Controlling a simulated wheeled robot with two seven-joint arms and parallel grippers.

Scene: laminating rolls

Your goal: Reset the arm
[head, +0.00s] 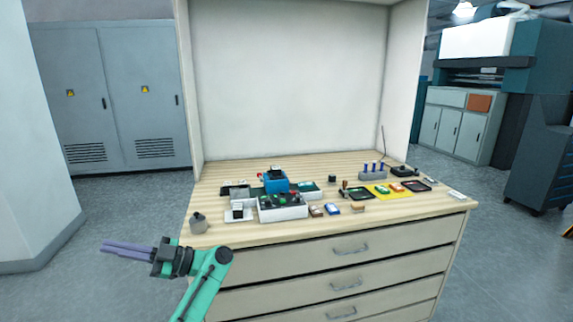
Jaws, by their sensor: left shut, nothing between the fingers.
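My left arm comes up from the bottom of the head view in green. Its left gripper (127,249) is shut and empty, with its grey fingers pointing left. It is held out in the air to the left of the wooden workbench (330,219), clear of the bench top and apart from everything on it. My right gripper is not in the picture.
The bench carries a blue device (276,182), a white control box with buttons (283,208), a grey weight (198,223) near the left edge, and a yellow mat (379,191) with small items. Drawers (349,249) face me. Open floor lies left of the bench.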

